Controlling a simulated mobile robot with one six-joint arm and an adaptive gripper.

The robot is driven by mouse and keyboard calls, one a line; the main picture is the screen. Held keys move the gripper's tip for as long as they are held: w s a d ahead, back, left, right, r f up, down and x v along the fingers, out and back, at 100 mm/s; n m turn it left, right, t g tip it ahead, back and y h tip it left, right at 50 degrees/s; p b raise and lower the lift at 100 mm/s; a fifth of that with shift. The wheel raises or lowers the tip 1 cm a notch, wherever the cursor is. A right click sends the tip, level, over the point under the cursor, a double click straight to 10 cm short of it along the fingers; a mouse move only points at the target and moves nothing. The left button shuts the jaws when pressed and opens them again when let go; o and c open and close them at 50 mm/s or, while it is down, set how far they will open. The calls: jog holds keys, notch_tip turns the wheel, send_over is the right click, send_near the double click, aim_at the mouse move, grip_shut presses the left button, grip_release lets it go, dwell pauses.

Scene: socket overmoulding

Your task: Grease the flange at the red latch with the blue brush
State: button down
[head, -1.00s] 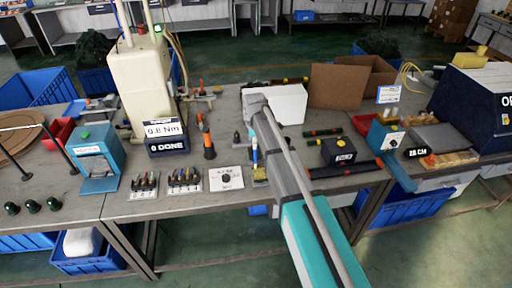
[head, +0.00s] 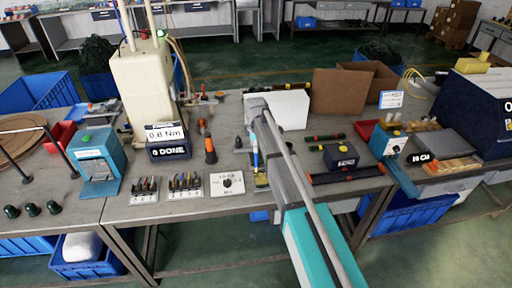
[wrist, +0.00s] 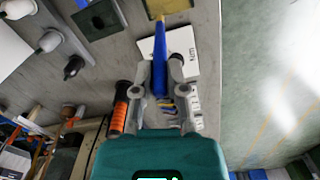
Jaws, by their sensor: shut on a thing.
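My gripper (wrist: 160,70) is shut on the blue brush (wrist: 160,52) in the wrist view. The brush points away from the gripper, and its far end meets or overlaps a dull yellow square (wrist: 172,6) at the top edge; I cannot tell whether they touch. In the head view the blue brush (head: 254,152) stands nearly upright just left of my arm, above a small yellow patch (head: 261,181). My arm hides part of the bench there. I cannot pick out the red latch or its flange with certainty in either view.
A white card with a black knob (head: 227,183) lies left of the brush. An orange-handled tool (head: 210,152) stands behind it. A white box (head: 291,108) is behind my arm. A dark labelled block (head: 341,156) and red-ended rods (head: 345,177) lie to the right.

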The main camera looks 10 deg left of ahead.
jog(key=shift+f+b, duration=0.55)
jog(key=shift+f, duration=0.2)
jog(key=shift+f+b, duration=0.5)
dwell(0.7)
jog(key=shift+w, duration=0.1)
jog(key=shift+w+a, duration=0.1)
jog(key=shift+w, duration=0.25)
jog(key=shift+s, duration=0.15)
dwell(0.5)
